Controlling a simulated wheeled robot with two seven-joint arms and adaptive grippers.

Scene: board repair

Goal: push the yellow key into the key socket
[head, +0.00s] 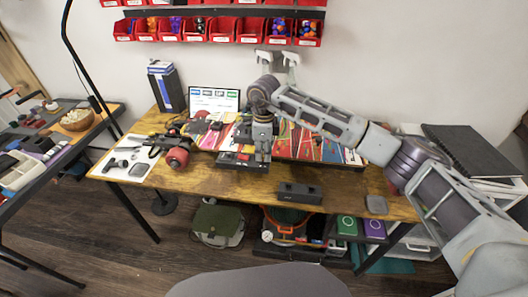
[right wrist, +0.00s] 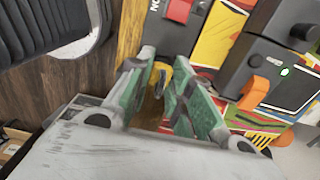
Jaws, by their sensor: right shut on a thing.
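My right gripper (right wrist: 158,92) has green-padded fingers closed on a small yellow piece, the yellow key (right wrist: 182,66), at the fingertips. In the head view my right gripper (head: 262,150) points down over the dark board unit (head: 230,162) on the wooden bench. The key is too small to make out there. In the right wrist view the fingertips are close to a grey panel (right wrist: 160,36) with a red switch (right wrist: 180,9). I cannot make out the key socket, nor tell whether the key touches it; the fingers hide that spot. My left gripper is not in view.
A grey box with an orange lever (right wrist: 249,97) and a green light stands close right of the fingers in the right wrist view. A small screen (head: 214,99) stands behind the board. A black block (head: 300,192) lies at the bench's front edge. Red bins (head: 221,30) hang above.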

